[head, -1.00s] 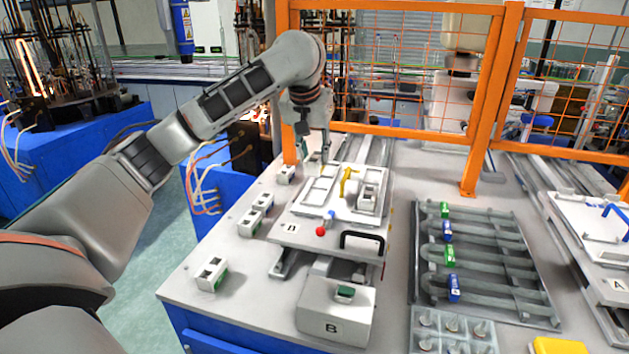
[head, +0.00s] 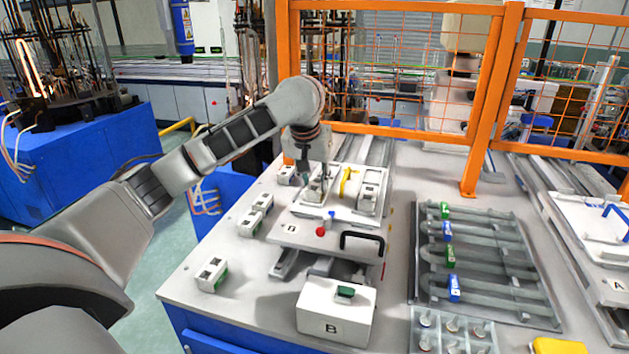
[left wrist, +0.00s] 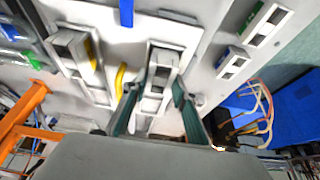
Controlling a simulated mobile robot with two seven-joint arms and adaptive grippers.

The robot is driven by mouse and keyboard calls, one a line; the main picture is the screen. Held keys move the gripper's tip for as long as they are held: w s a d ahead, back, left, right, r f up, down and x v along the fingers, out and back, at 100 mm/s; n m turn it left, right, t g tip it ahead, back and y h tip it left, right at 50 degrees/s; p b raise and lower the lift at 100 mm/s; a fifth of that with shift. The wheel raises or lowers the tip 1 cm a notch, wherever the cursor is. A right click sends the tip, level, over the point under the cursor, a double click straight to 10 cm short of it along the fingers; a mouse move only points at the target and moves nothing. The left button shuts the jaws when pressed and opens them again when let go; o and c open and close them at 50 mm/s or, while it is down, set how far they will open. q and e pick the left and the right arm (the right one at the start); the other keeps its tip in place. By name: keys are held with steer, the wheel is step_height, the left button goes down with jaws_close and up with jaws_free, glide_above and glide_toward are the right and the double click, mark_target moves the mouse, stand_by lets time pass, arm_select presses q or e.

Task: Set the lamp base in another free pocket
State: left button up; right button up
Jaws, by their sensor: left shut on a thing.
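My left gripper (head: 313,180) is shut on a pale grey lamp base (head: 316,189) at the left pocket of the white fixture plate (head: 340,212). I cannot tell whether the base rests fully in the pocket. The left wrist view shows the lamp base (left wrist: 160,68) between the two dark green fingers of the gripper (left wrist: 156,104). A second lamp base (head: 368,197) sits in the right pocket, and it also shows in the left wrist view (left wrist: 70,45). A yellow clamp (head: 347,183) stands between the two pockets. My right gripper is not in view.
Several white sockets, such as one at the front left (head: 211,274), stand along the table's left side. A black handle (head: 362,242) and red knob (head: 320,231) are at the fixture's front. Box B (head: 335,314) stands before it. An orange fence post (head: 488,110) rises behind.

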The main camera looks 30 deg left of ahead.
arm_select(q)
steer(key=o, duration=1.1)
steer(key=shift+f, duration=0.1)
steer(key=shift+r, duration=0.5)
steer(key=v, duration=1.1)
steer(key=shift+s+r, duration=0.15)
steer(key=shift+r, duration=0.05)
